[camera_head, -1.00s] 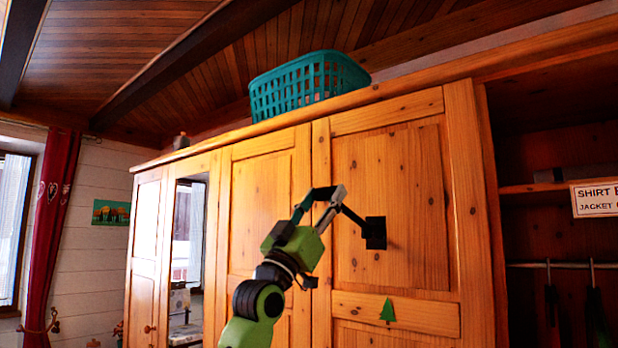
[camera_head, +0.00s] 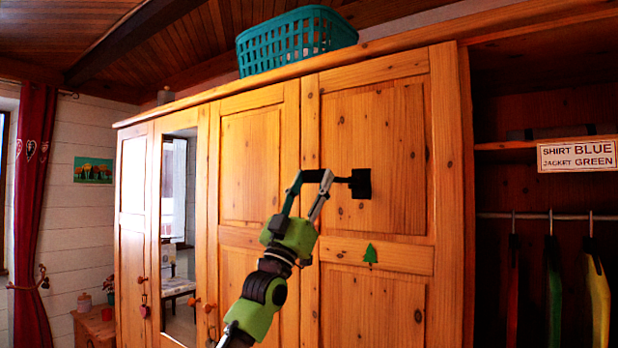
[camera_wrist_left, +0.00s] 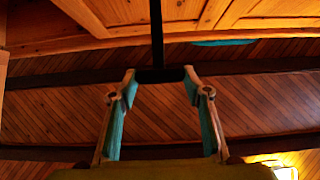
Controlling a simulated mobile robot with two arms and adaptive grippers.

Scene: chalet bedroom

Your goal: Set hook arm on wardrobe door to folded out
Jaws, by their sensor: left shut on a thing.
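The black hook arm (camera_head: 341,180) is mounted by a square black plate (camera_head: 362,184) on the wooden wardrobe door (camera_head: 385,130). It reaches left from the plate to my left gripper (camera_head: 320,176), which is shut on its outer end. In the left wrist view the hook arm's black bar (camera_wrist_left: 157,35) runs up from a dark piece between the fingertips (camera_wrist_left: 160,74). My right gripper is in neither view.
A teal basket (camera_head: 297,42) sits on top of the wardrobe. A green tree sticker (camera_head: 370,254) is below the plate. At right an open compartment has a lettered sign (camera_head: 577,155) and hanging clothes (camera_head: 553,290). A mirror door (camera_head: 178,235) is at left.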

